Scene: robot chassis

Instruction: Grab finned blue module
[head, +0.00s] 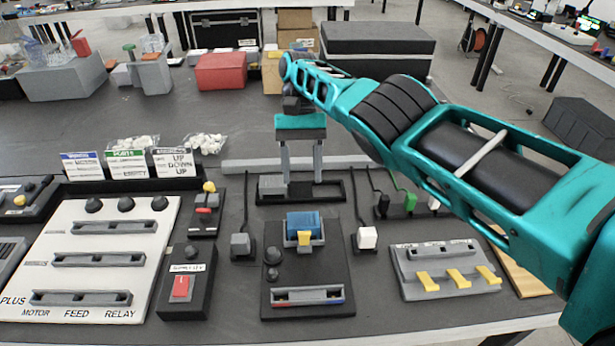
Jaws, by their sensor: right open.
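The blue module (303,221) sits in a grey holder on a black base plate near the middle front of the table. Its top looks ridged. A yellow tab (304,239) shows at its front. My right gripper (302,181) hangs with its fingers pointing down, behind the module in the picture and apart from it. The two grey fingers are spread with nothing between them. My left gripper is not in view.
A black tray (331,191) lies behind the module, below my fingers. Black switch blocks with a grey cap (240,243) and a white cap (367,238) flank the module. A white panel (92,212) stands left, a grey panel with yellow levers (447,270) right.

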